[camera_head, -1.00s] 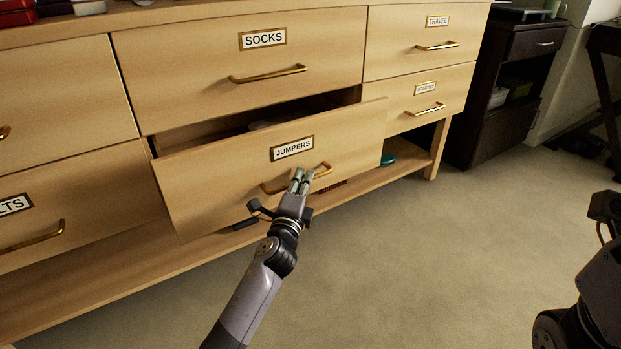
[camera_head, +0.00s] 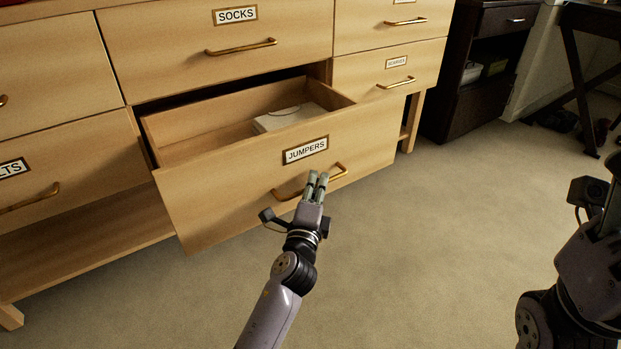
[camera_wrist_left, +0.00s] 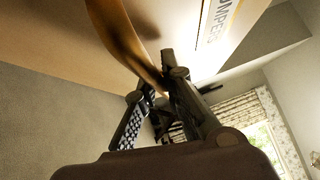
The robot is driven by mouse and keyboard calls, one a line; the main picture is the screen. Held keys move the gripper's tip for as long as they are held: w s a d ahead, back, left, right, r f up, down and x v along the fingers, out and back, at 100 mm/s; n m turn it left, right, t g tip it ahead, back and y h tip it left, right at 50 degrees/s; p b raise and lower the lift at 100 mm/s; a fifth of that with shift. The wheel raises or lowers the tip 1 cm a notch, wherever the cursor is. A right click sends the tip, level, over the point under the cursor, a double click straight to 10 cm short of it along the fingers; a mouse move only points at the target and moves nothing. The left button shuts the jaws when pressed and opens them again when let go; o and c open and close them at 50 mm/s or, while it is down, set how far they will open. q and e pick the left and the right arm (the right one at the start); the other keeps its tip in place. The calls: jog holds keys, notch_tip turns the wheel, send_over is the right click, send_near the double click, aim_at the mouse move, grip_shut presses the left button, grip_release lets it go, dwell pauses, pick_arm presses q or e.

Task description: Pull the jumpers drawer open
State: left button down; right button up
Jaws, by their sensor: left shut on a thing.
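The jumpers drawer (camera_head: 240,200) stands well out from the wooden dresser, and its inside shows. Its label reads JUMPERS (camera_head: 305,150). A brass bar handle (camera_head: 335,173) runs across its front below the label. My left gripper (camera_head: 317,180) is shut on the handle, near its middle. In the left wrist view the curved handle (camera_wrist_left: 130,45) passes between the fingers (camera_wrist_left: 155,90). A white flat item (camera_head: 285,117) lies inside the drawer. My right arm shows at the right edge of the head view; its fingers are not clearly seen.
The socks drawer (camera_head: 180,30) above, the scarves drawer (camera_head: 365,72) at right and the drawer at left (camera_head: 60,160) are shut. Open carpet (camera_head: 400,250) lies in front. A dark cabinet (camera_head: 480,80) stands beyond the dresser at right.

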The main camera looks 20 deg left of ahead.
pick_arm(q)
jog(key=shift+s+d+f, duration=0.1)
jog(key=shift+s, duration=0.05)
jog(key=c, duration=1.7)
grip_release()
jog(key=s, duration=0.5)
jog(key=s+d+f, duration=0.1)
jog(key=s, duration=0.1)
jog(key=shift+s, duration=0.15)
